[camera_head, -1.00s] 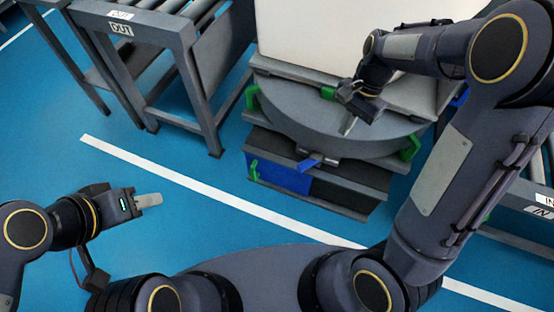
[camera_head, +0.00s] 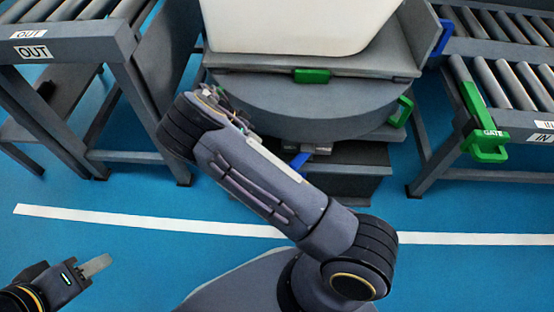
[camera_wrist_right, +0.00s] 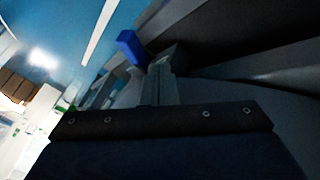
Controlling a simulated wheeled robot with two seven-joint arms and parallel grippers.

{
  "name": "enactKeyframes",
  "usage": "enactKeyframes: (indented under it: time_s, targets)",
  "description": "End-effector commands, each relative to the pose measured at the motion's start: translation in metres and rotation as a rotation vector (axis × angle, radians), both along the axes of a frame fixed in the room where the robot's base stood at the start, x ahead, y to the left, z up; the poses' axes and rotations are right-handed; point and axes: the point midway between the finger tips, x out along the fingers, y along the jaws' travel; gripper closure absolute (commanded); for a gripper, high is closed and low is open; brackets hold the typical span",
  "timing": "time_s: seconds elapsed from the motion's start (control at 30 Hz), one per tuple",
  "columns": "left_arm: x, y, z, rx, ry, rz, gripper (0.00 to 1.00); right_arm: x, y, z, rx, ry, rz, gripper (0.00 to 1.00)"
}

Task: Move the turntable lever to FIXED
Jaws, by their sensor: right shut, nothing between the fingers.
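The round grey turntable (camera_head: 300,105) stands in front of me with a green handle (camera_head: 312,76) at its front top and another green handle (camera_head: 401,111) on its right side. A blue lever (camera_head: 300,160) shows below the disc; it also shows in the right wrist view (camera_wrist_right: 131,47), just beyond my right fingertips. No FIXED marking is legible. My right gripper (camera_wrist_right: 160,75) is shut and empty, close to the lever; contact cannot be told. In the head view my right forearm hides most of that gripper. My left gripper (camera_head: 97,265) is low at the left, away from the turntable.
A large white block (camera_head: 300,25) rests on top of the turntable. The OUT conveyor (camera_head: 60,45) stands at the left. The IN conveyor (camera_head: 500,105) with a green GATE handle (camera_head: 486,145) stands at the right. The blue floor in front is clear, with a white line.

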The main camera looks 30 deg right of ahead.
Motion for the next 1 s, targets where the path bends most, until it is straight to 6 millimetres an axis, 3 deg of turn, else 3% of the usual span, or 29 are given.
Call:
enactKeyframes:
  time_s: [0.37,0.87,1.0]
  targets:
    - [0.000,0.000,-0.003,0.000,0.000,0.000,0.61,-0.003,-0.004,-0.007,0.001,0.003,-0.001,1.00]
    - [0.000,0.000,-0.038,0.000,0.000,0.000,0.61,-0.031,-0.056,-0.086,0.001,0.004,-0.002,1.00]
    - [0.000,0.000,-0.043,0.000,0.000,0.000,0.61,-0.051,-0.063,-0.081,0.003,0.002,0.000,1.00]
